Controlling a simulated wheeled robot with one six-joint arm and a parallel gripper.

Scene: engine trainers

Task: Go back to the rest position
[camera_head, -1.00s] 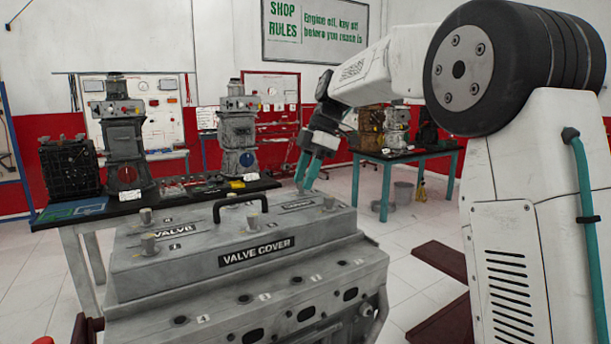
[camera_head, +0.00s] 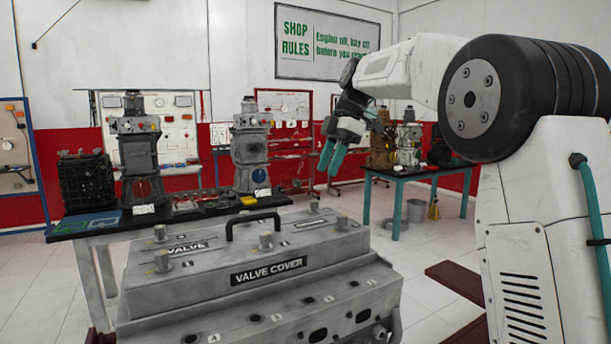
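My gripper (camera_head: 331,159) hangs from my white arm, right of the picture's middle, with its teal fingers pointing down. It is above and behind the far right end of the valve cover and touches nothing that I can see. A narrow gap shows between the fingertips, and nothing is between them. The grey valve cover (camera_head: 205,275) lies on the engine block (camera_head: 262,318) in front of me, with a black handle and several knobs on top. The lower part of the engine is cut off by the picture's edge.
A black-topped bench (camera_head: 62,232) behind the engine carries a dark grey engine stand (camera_head: 138,160), a lighter one (camera_head: 250,150) and a black crate (camera_head: 87,184). Open floor lies between.

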